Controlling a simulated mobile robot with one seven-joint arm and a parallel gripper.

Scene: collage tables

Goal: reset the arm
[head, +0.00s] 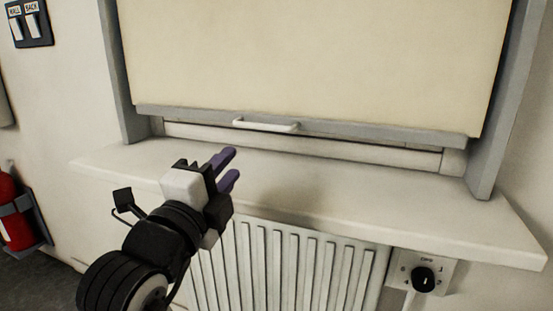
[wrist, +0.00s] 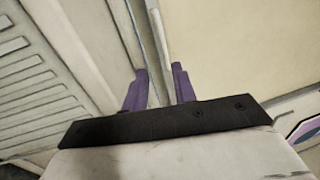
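My gripper (head: 235,163) is in front of the pale sill in the head view, left of centre, with its two purple fingers pointing up and to the right. The fingers are apart with nothing between them. In the wrist view my gripper (wrist: 160,70) also shows a clear gap between the fingers, with the sill's edge and pale surfaces beyond. My arm comes up from the lower left of the head view. Whether the fingertips touch the sill cannot be told.
A cream panel (head: 310,60) with a white handle (head: 266,125) hangs almost down to the sill (head: 340,190). A ribbed radiator (head: 290,265) is below, with a black knob (head: 423,279) to its right. A red extinguisher (head: 12,215) and wall switches (head: 24,27) are at left.

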